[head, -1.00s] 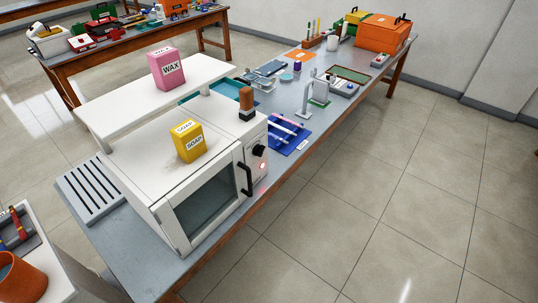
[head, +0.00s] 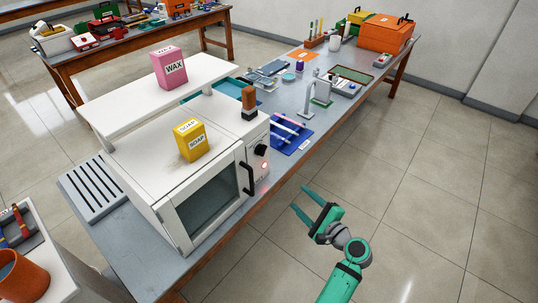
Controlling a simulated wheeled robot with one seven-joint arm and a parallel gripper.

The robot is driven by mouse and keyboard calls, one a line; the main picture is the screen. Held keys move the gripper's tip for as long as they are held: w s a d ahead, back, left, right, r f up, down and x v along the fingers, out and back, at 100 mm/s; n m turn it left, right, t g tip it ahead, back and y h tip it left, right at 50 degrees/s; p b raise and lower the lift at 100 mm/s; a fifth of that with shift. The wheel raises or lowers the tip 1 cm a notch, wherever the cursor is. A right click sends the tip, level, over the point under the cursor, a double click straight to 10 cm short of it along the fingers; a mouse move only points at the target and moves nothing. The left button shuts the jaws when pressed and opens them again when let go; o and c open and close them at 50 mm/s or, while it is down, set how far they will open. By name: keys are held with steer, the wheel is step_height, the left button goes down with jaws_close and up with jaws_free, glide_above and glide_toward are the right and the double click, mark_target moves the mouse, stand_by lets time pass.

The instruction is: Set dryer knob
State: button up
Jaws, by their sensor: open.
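The dryer (head: 145,178) is a white box with a dark glass door (head: 208,205) and a black door handle (head: 248,179). It stands on the near end of the long bench. Its black knob (head: 261,151) is on the front panel right of the door, above a small red light (head: 264,166). The knob's pointer is too small to read. My gripper (head: 300,201) is green, open and empty. It is in front of the bench, to the lower right of the knob and apart from it, with its fingers pointing up and left.
A pink wax box (head: 169,67) stands on the white shelf (head: 125,109). A blue tray (head: 291,134) lies right of the dryer. The floor (head: 430,200) right of the bench is clear.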

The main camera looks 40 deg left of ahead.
mark_target(264, 151)
steer(key=a+r+n+g+y, duration=0.2)
steer(key=a+r+g, duration=0.3)
steer(key=r, duration=0.7)
steer(key=a, duration=1)
steer(key=shift+s+a, duration=0.4)
steer(key=c, duration=1)
